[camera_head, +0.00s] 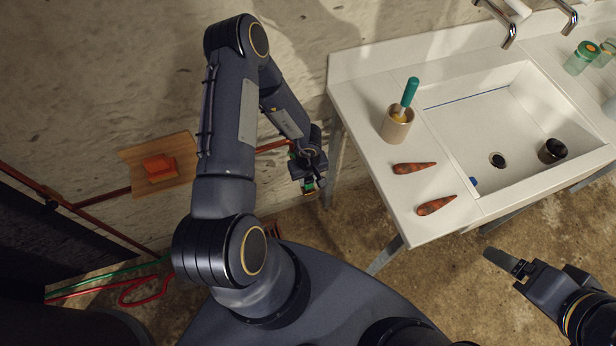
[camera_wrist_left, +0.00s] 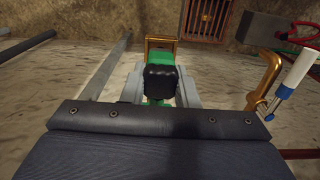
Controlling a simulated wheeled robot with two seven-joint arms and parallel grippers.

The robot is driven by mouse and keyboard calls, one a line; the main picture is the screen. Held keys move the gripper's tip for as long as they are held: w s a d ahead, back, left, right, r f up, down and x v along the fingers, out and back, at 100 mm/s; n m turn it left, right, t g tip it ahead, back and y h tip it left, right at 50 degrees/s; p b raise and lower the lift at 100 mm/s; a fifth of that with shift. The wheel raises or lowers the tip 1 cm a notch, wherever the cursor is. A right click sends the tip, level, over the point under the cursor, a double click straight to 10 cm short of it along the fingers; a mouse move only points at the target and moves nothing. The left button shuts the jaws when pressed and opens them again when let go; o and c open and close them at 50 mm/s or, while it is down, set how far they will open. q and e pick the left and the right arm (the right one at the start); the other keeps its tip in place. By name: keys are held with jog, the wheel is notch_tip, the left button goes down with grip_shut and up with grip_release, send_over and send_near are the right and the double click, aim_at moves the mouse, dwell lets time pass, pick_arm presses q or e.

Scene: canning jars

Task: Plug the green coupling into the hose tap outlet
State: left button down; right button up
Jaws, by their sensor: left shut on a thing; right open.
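My left gripper (camera_head: 308,180) is shut on the green coupling (camera_wrist_left: 162,82), beside the wall and left of the sink counter. In the left wrist view the coupling sits between the grey fingers, with a black part facing the camera and a brass-coloured square piece (camera_wrist_left: 161,42) at its far end. In the head view only a bit of green shows at the fingertips. A curved brass piece (camera_wrist_left: 265,82), probably the hose tap, stands apart to the right in the wrist view, its outlet not clearly seen. My right gripper (camera_head: 508,263) is open and empty near the counter's front edge.
The white sink counter (camera_head: 365,105) holds a tan cup (camera_head: 396,125) with a teal-handled tool and two orange-brown cones (camera_head: 436,205). A copper pipe (camera_head: 272,146) runs along the wall towards my left gripper. A red hose (camera_head: 148,290) lies at lower left.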

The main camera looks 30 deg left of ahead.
pick_arm(q)
jog(key=shift+f+b, duration=0.7)
jog(key=shift+f, duration=0.5)
jog(key=c, duration=1.4)
grip_release()
jog(key=shift+o, duration=0.2)
jog(key=o, duration=0.5)
jog(key=shift+o, duration=0.2)
jog(key=shift+r, duration=0.15)
notch_tip(320, 180, up, 8)
jog(key=shift+f+p, duration=0.2)
jog(key=shift+p, duration=0.3)
